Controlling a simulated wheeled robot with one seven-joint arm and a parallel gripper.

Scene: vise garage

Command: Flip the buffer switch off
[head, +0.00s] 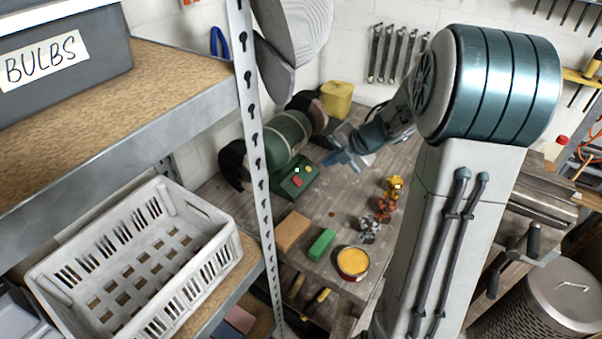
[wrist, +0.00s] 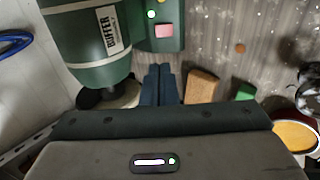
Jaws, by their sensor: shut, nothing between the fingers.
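The green buffer (head: 288,138) stands on the workbench with dark wheels at its ends. Its body with the BUFFER label also fills the upper left of the wrist view (wrist: 88,52). Its green base (head: 284,192) carries a red-pink switch (head: 297,184), which also shows in the wrist view (wrist: 164,31). Beside the switch is a lit green light (wrist: 151,14). My gripper (head: 334,158) is to the right of the buffer base in the head view, apart from it. In the wrist view its blue fingers (wrist: 160,72) are together and empty, below the switch in the picture.
The bench (head: 345,205) holds a tan block (head: 292,231), a green block (head: 321,243), an orange-filled tin (head: 352,263) and small figures (head: 394,188). A yellow container (head: 337,98) stands behind the buffer. A metal shelf post (head: 255,150) and white crate (head: 140,265) are at left.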

